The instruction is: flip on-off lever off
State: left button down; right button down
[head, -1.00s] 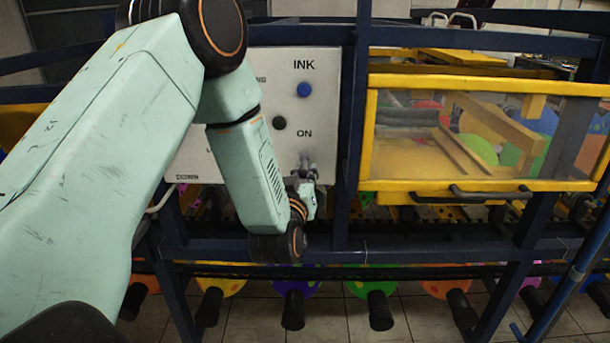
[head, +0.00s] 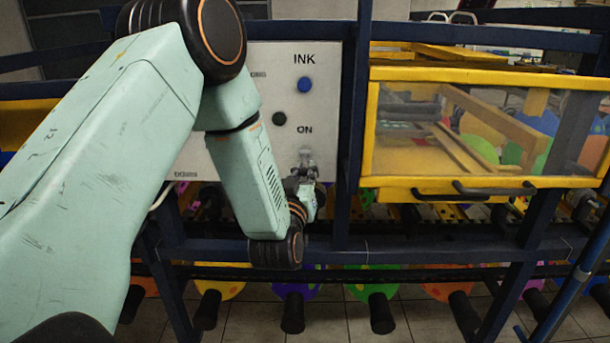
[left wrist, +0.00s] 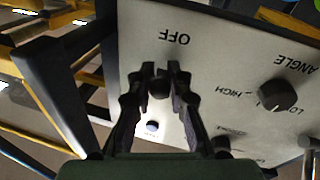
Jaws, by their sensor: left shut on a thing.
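The white control panel (head: 262,60) shows an "ON" label in the head view, and my left gripper (head: 305,160) is at the panel just below it. In the left wrist view, the dark on-off lever (left wrist: 159,88) sits between the two fingers of my left gripper (left wrist: 160,72), close under an upside-down "OFF" label (left wrist: 175,39). The fingers are closed in around the lever. The lever's exact tilt is hard to tell, and the gripper hides it in the head view. My right gripper is not in view.
An angle knob (left wrist: 277,95) is right of the gripper in the wrist view. A yellow-framed window (head: 480,130) with handles is at the right, beyond a dark blue post (head: 352,120).

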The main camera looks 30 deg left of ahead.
pick_arm(q)
jog(key=c, duration=1.2)
grip_release()
jog(key=shift+s, duration=0.1)
jog(key=shift+v, duration=6.05)
